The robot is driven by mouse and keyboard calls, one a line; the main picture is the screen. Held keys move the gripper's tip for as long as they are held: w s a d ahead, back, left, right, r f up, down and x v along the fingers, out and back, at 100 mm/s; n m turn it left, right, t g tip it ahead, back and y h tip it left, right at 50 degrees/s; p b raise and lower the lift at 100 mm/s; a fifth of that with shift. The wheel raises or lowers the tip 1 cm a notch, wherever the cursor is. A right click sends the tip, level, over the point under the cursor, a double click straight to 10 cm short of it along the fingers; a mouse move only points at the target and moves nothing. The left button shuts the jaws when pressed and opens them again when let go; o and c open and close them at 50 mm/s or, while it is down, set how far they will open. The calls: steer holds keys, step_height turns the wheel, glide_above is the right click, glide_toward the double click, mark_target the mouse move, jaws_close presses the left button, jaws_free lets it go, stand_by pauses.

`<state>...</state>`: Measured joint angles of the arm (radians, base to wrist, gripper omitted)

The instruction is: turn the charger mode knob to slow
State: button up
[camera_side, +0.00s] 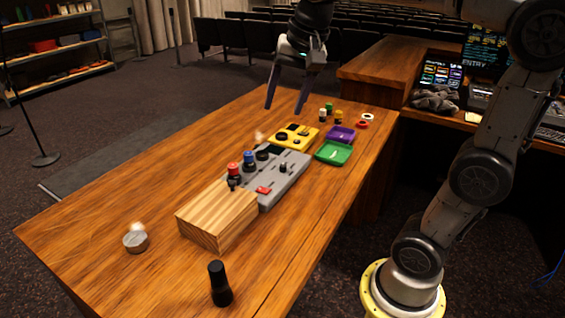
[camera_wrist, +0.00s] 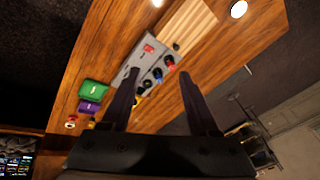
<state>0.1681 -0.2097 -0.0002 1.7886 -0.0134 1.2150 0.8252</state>
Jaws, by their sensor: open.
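A yellow box (camera_side: 294,144) with dark round knobs on its top sits on the wooden desk in the side view. Beside it lies a grey panel (camera_side: 270,171) with several dark knobs, a red switch and red and blue caps; it also shows in the wrist view (camera_wrist: 126,64). I cannot read a charger or slow marking on either. My gripper (camera_side: 284,111) is open and empty above the desk, fingers pointing down, apart from both devices. In the wrist view, my gripper (camera_wrist: 160,72) frames the panel's knobs between its spread fingers, and the yellow box is mostly hidden.
A wooden block (camera_side: 215,217) stands at the panel's near end. A green tray (camera_side: 333,153) and a purple tray (camera_side: 341,135) lie right of the yellow box. A black cylinder (camera_side: 219,285) stands near the front edge. The desk's left side is mostly clear.

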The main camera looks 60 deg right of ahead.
steer(key=w+d+f+m+g, duration=0.2)
steer(key=w+d+f+m, duration=0.15)
steer(key=w+d, duration=0.5)
steer(key=m+g, duration=0.3)
steer(key=m, duration=0.1)
glide_above(283, 165)
step_height(283, 165, down, 15)
steer(key=shift+y, duration=0.4)
step_height(283, 165, down, 13)
steer(key=shift+a, duration=0.1)
jaws_close()
